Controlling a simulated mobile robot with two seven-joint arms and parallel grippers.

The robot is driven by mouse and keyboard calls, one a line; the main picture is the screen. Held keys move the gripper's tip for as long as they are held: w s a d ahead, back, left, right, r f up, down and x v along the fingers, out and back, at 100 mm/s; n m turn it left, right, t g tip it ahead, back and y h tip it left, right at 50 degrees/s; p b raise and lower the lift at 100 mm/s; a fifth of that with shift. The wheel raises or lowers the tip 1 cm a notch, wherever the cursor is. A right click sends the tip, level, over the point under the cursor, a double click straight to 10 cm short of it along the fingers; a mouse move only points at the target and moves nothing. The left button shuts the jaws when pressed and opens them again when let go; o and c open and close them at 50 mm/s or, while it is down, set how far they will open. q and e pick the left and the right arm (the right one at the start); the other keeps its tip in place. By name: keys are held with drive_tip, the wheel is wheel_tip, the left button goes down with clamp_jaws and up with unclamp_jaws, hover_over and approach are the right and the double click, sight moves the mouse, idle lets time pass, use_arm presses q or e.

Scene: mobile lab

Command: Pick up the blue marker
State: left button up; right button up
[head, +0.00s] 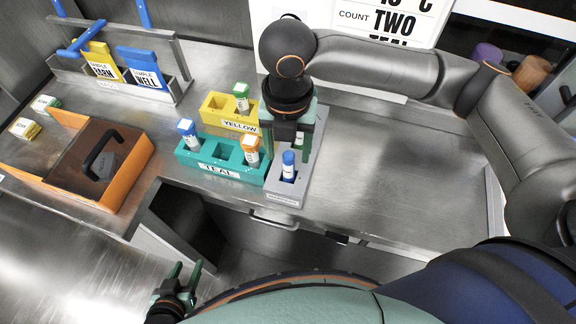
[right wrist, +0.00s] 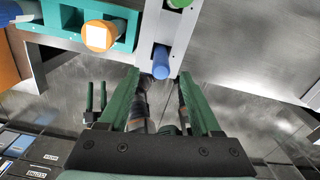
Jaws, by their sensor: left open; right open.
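A blue-topped upright piece, which looks like the blue marker (head: 288,160), stands in the front of a narrow grey holder (head: 287,190). Its blue top (right wrist: 161,58) also shows in the right wrist view, just beyond my fingers. My right gripper (head: 292,142) hangs above the grey holder with fingers apart and nothing between them. In the right wrist view my right gripper (right wrist: 162,95) has a finger on each side, and the blue top lies apart from both. My left gripper (head: 182,275) is open and empty at the lower left, away from the counter.
A teal rack (head: 218,172) stands left of the grey holder with a blue-capped vial (head: 187,131) and an orange-capped vial (head: 250,148). A yellow rack (head: 228,118) with a green-capped vial stands behind. An orange-sided case (head: 130,178) sits left. The counter right is clear.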

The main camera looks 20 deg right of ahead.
sight(289, 168)
drive_tip(key=shift+w+d+f, duration=0.1)
drive_tip(key=shift+f, duration=1.7)
drive_tip(key=shift+w+d+f, duration=0.1)
drive_tip(key=shift+f, duration=1.65)
drive_tip(key=shift+a, duration=0.1)
clamp_jaws()
